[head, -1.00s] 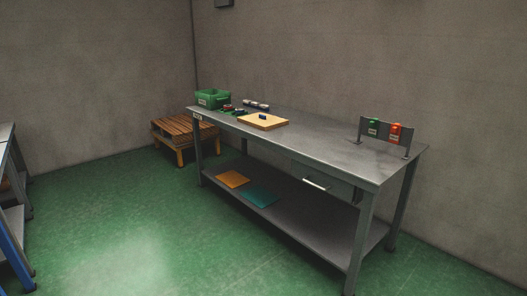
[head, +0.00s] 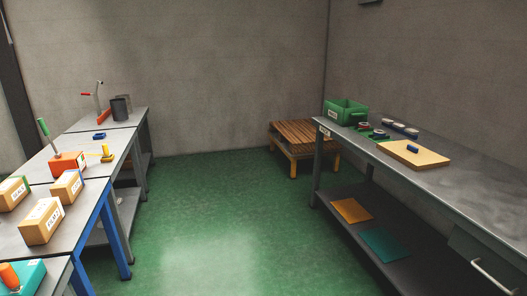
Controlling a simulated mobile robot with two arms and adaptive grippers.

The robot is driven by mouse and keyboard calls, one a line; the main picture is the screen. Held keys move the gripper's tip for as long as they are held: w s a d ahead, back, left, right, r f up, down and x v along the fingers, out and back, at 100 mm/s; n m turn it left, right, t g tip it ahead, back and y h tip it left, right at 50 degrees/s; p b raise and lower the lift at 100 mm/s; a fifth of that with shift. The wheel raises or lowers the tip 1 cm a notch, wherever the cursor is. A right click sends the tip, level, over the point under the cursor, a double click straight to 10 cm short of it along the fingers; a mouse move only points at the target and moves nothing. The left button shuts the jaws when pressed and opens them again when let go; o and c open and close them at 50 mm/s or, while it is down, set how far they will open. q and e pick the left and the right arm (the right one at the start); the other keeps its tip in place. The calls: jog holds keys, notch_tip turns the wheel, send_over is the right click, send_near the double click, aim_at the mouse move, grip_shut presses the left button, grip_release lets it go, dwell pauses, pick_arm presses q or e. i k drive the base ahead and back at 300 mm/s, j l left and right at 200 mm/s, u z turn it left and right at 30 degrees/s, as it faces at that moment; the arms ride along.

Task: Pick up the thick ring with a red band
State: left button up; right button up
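Several small rings or flanged cylinders sit in a group on the right-hand metal table, beside a green crate. One dark ring with a reddish part (head: 364,126) is close to the crate's front. Light-topped dark cylinders (head: 399,127) stand in a row behind. A dark and green piece (head: 379,135) lies nearer the table's front edge. They are too small to tell which is the thick ring with a red band. Neither of my grippers is in view.
The green crate (head: 345,113) and a wooden board (head: 414,154) with a blue piece (head: 412,147) are on the right table (head: 470,180). A wooden pallet stand (head: 305,134) is at the back. Left benches (head: 100,146) hold boxes and tools. The green floor between is clear.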

aim_at(361, 124)
jog(key=i+z, duration=0.2)
jog(key=i, duration=0.8)
jog(key=i+j+z, duration=0.1)
jog(key=i+z, duration=0.15)
jog(key=i, duration=0.75)
